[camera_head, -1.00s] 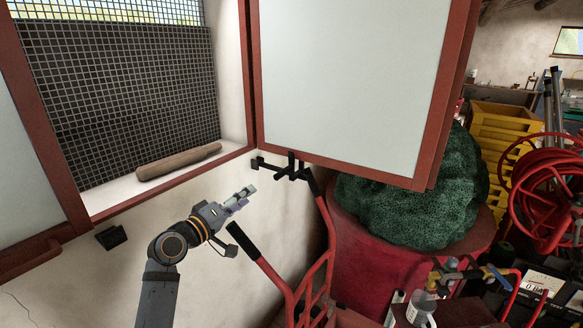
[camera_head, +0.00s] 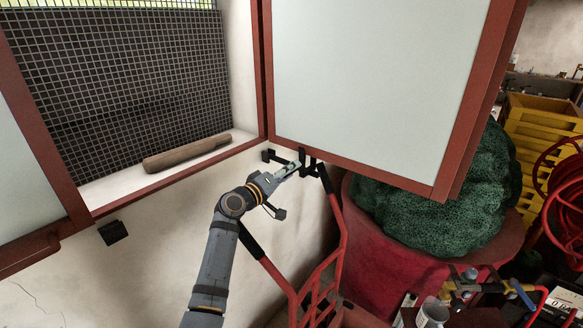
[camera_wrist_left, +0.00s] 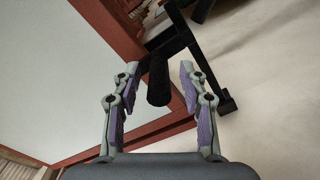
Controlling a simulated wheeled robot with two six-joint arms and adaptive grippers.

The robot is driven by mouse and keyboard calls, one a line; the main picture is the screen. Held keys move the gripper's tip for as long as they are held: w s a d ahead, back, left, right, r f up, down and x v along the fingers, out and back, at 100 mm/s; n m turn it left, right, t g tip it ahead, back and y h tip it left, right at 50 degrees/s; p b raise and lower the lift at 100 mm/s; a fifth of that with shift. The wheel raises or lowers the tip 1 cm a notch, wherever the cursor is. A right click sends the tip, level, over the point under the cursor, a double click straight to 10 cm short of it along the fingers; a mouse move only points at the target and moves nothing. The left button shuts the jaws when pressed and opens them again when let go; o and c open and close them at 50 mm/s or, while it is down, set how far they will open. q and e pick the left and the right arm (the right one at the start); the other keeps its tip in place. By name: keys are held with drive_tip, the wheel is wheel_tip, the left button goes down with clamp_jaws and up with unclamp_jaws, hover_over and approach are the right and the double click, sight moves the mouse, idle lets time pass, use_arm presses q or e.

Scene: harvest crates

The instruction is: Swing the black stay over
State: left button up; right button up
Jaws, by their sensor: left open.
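The black stay (camera_head: 307,157) is a dark bar with a short upright at the lower edge of the open red-framed shutter (camera_head: 375,90). My left gripper (camera_head: 290,169) is at the stay, its fingers pointing up and right toward it. In the left wrist view, the stay (camera_wrist_left: 204,62) runs past the fingertips, and its round black grip (camera_wrist_left: 158,86) sits between the open fingers (camera_wrist_left: 160,74). I see gaps on both sides of the grip. In the head view the fingers partly cover the stay. My right gripper is not in view.
A red hand truck with black grips (camera_head: 250,242) stands just below my left gripper. A red tub (camera_head: 375,235) with a dark green mass (camera_head: 450,195) is at the right. A wooden roller (camera_head: 187,154) lies on the window sill. A black wall block (camera_head: 113,232) is at left.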

use_arm(q)
drive_tip(key=shift+w+d, duration=0.3)
drive_tip(key=shift+w, duration=0.1)
clamp_jaws()
